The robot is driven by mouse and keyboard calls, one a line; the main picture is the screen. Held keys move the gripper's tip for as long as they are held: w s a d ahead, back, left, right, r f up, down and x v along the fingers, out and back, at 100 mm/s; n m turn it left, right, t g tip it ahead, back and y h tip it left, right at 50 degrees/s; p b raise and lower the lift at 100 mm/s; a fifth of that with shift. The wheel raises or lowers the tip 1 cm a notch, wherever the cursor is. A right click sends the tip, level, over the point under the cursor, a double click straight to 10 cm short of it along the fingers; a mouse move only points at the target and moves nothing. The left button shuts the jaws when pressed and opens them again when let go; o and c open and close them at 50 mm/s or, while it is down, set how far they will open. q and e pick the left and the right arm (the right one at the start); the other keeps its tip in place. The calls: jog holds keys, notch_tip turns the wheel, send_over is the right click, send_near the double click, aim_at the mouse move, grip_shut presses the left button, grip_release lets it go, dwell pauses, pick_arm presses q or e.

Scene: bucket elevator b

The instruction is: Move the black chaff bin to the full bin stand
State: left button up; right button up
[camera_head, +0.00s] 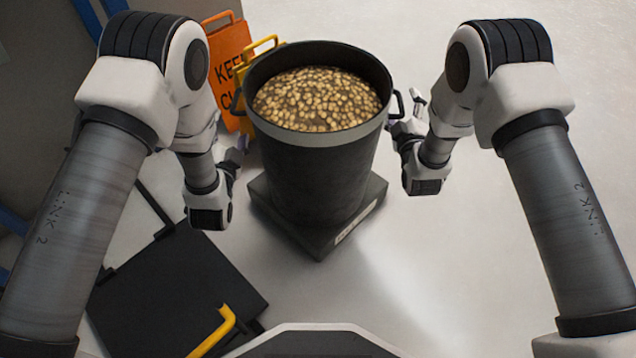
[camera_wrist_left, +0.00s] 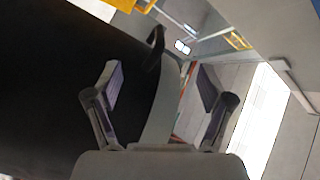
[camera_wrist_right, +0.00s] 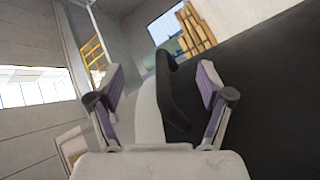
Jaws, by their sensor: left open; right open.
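The black chaff bin (camera_head: 318,175) stands upright on a low black square stand (camera_head: 345,238) with a white label. It is filled with tan, grain-like pieces (camera_head: 315,98) and has a light band below its rim. My left gripper (camera_head: 236,158) is open beside the bin, lower than the left handle (camera_head: 237,104). In the left wrist view that handle (camera_wrist_left: 156,48) lies ahead of the open fingers (camera_wrist_left: 160,85). My right gripper (camera_head: 408,115) is open at the right handle (camera_head: 398,104). In the right wrist view that handle (camera_wrist_right: 170,92) lies between the open fingers (camera_wrist_right: 160,80), with no visible grip.
An orange sign (camera_head: 230,65) and a yellow rail (camera_head: 262,47) stand close behind the bin at left. A black panel with a yellow handle (camera_head: 215,330) lies at front left. The floor at right (camera_head: 440,270) is clear.

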jog(key=s, duration=0.7)
jog(key=shift+s+d, duration=0.15)
jog(key=shift+s, duration=0.25)
